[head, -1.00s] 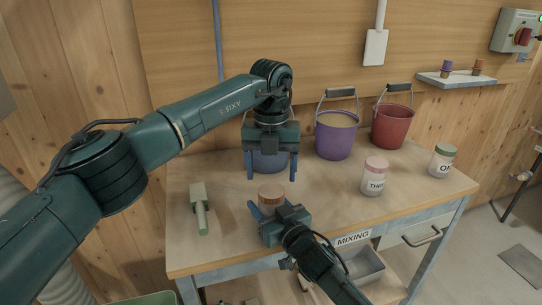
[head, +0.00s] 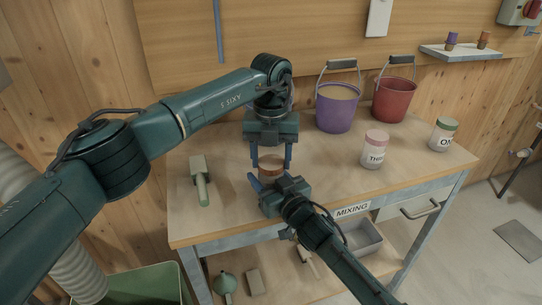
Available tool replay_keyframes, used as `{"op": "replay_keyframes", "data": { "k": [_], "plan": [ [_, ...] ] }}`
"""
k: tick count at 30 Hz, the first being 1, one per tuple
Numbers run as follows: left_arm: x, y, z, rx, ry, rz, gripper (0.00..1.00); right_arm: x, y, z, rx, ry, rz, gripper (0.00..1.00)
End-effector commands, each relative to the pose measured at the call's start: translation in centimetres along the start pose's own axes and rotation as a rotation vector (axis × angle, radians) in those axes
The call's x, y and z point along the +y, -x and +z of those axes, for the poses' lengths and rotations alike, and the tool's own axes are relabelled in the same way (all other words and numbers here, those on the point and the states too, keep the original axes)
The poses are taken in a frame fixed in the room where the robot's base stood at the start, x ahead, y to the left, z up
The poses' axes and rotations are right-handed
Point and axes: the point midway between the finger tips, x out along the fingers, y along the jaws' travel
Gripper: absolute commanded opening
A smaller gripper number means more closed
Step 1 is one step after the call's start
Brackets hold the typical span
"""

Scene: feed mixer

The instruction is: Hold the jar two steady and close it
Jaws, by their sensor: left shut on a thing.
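Jar two (head: 270,169), a small jar with a brown-orange top, stands near the front of the mixing table. Its label and most of its body are hidden. My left gripper (head: 271,161) points straight down over it, its two blue fingers shut on either side of the jar's top. My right gripper (head: 265,187) reaches in low from the front right, at the jar's near side. One blue finger shows at the jar's left; the other is hidden, so its grip is unclear.
A pink-lidded jar (head: 374,150) and a green-lidded jar (head: 442,134) stand to the right on the table (head: 330,190). Purple (head: 336,112) and red (head: 393,99) buckets stand behind. Trays and tools sit on the lower shelf.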

Motion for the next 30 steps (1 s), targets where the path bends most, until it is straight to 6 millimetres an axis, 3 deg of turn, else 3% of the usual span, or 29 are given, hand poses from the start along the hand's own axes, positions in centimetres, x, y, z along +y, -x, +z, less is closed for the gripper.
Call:
{"op": "replay_keyframes", "data": {
  "k": [7, 11, 18, 26, 27, 30],
  "plan": [
    [0.08, 0.03, 0.04, 0.000, 0.002, 0.001, 0.26, 0.04, 0.00, -0.04, 0.001, 0.000, 0.001, 0.00],
    [0.11, 0.05, 0.05, -0.001, -0.046, 0.002, 0.26, 0.05, 0.00, -0.05, 0.001, 0.000, 0.001, 0.00],
    [0.16, 0.02, 0.06, 0.000, -0.284, 0.003, 0.26, 0.07, 0.00, -0.05, 0.001, -0.001, 0.001, 0.00],
    [0.18, 0.01, 0.08, 0.000, -0.294, 0.003, 0.26, 0.09, 0.00, -0.06, 0.001, 0.000, 0.001, 0.00],
    [0.18, 0.01, 0.08, 0.000, -0.293, 0.003, 0.55, 0.09, 0.00, -0.06, 0.001, 0.000, 0.001, 0.00],
    [0.17, 0.01, 0.07, 0.000, -0.293, 0.003, 0.63, 0.09, 0.00, -0.06, 0.001, 0.000, 0.001, 0.00]
  ]
}}
